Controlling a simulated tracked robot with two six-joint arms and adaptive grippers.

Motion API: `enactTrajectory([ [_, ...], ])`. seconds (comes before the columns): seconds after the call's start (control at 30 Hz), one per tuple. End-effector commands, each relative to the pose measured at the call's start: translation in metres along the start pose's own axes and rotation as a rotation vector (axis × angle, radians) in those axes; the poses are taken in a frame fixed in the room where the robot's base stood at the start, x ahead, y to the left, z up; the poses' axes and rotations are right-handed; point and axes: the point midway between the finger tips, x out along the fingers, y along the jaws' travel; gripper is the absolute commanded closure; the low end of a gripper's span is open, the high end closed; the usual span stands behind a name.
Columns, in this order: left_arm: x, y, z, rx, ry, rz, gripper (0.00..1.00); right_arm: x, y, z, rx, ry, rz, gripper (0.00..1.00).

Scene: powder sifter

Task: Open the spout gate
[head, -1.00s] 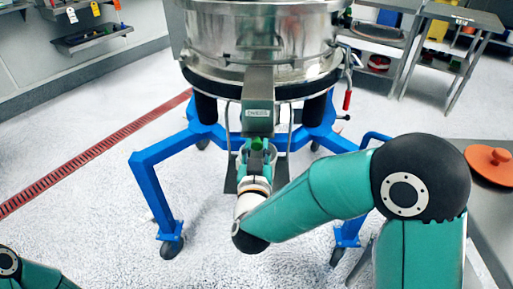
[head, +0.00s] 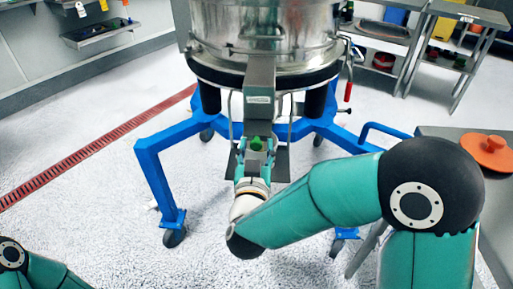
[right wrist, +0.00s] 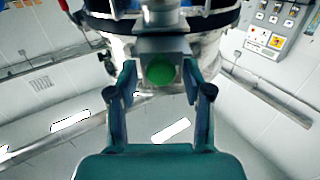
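The sifter's grey spout (head: 260,80) comes down from the steel drum (head: 265,35), with a small label on its front. A green round knob (head: 256,142) sits at its lower end; it also shows face-on in the right wrist view (right wrist: 161,70). I take it for the gate's handle; the gate plate itself is not clear. My right gripper (head: 254,158) is at the spout end. In the right wrist view its two fingers (right wrist: 161,85) stand apart, one on each side of the knob, with a visible gap to it. My left gripper is out of view.
The blue wheeled frame (head: 160,185) spreads around the spout. A red-tipped lever (head: 348,92) hangs at the drum's right. A grey table with an orange lid (head: 487,152) stands at the right. The floor at the left is clear.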

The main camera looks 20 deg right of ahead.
Motion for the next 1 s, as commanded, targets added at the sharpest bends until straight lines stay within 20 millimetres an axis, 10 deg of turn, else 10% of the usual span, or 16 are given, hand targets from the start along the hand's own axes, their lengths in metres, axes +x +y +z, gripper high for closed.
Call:
enactTrajectory([
  [0.47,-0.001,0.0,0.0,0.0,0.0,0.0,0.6,-0.012,-0.003,0.0,0.0,-0.001,-0.008,0.45],
  [1.0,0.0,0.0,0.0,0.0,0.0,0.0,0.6,-0.108,-0.003,0.001,0.0,0.0,-0.009,0.45],
])
